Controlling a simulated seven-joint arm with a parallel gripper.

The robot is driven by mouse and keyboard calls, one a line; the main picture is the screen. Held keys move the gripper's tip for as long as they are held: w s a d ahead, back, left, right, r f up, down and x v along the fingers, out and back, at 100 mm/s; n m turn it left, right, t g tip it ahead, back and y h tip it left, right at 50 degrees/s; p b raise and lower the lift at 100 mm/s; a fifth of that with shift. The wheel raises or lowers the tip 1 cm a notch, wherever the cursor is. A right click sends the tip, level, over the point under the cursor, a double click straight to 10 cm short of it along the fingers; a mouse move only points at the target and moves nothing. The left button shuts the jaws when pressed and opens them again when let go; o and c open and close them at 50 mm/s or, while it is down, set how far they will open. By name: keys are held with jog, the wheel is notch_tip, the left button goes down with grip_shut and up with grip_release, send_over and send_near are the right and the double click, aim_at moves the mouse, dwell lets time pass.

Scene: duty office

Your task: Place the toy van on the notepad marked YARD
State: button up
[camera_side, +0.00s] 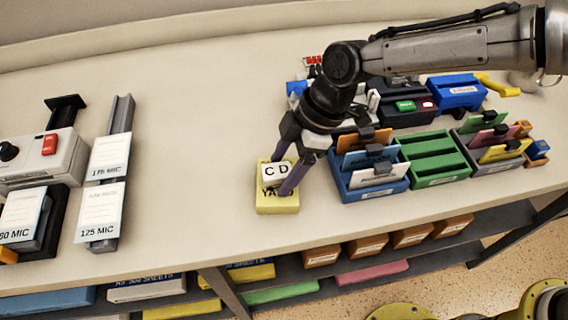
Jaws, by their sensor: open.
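The yellow notepad (262,204) lies near the front edge of the table, with its dark lettering partly covered by my gripper; the part that shows fits YARD. A small white piece lettered "C D" (270,173) is over the notepad's far part. I cannot tell whether this piece is the toy van or whether it rests flat on the pad. My gripper (281,177) is open and reaches down over the notepad, its purple fingers beside the white piece. No other thing in view is clearly a toy van; my arm hides part of the table behind it.
Blue (372,194), green (437,168) and grey (492,163) card trays stand to the right of the notepad. A blue box (456,92) and dark trays stand behind. A grey-white device (40,158) and a labelled rail (106,195) stand left. The table between is clear.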

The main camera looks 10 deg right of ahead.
jog(key=shift+r, duration=0.15)
jog(key=v, duration=1.2)
jog(key=shift+d, duration=0.1)
jog(key=s+d+r+m+t+h, duration=0.1)
jog(key=s+d+r+m+t, duration=0.2)
jog(key=d, duration=0.8)
jog(key=s+d+r+m, duration=0.1)
jog(key=d+r+m, duration=0.3)
jog(key=d, duration=0.7)
jog(key=s+d+f+m+t+h, duration=0.1)
jog(key=s+d+f+m, duration=0.2)
jog(key=s+d+m, duration=0.2)
jog(key=s+d+f+m+t+h, duration=0.1)
jog(key=s+d+f+m+h, duration=0.1)
jog(key=s+d+m, duration=0.4)
jog(key=s+d+f, duration=0.1)
jog(key=s+d, duration=0.4)
jog(key=shift+t, duration=0.3)
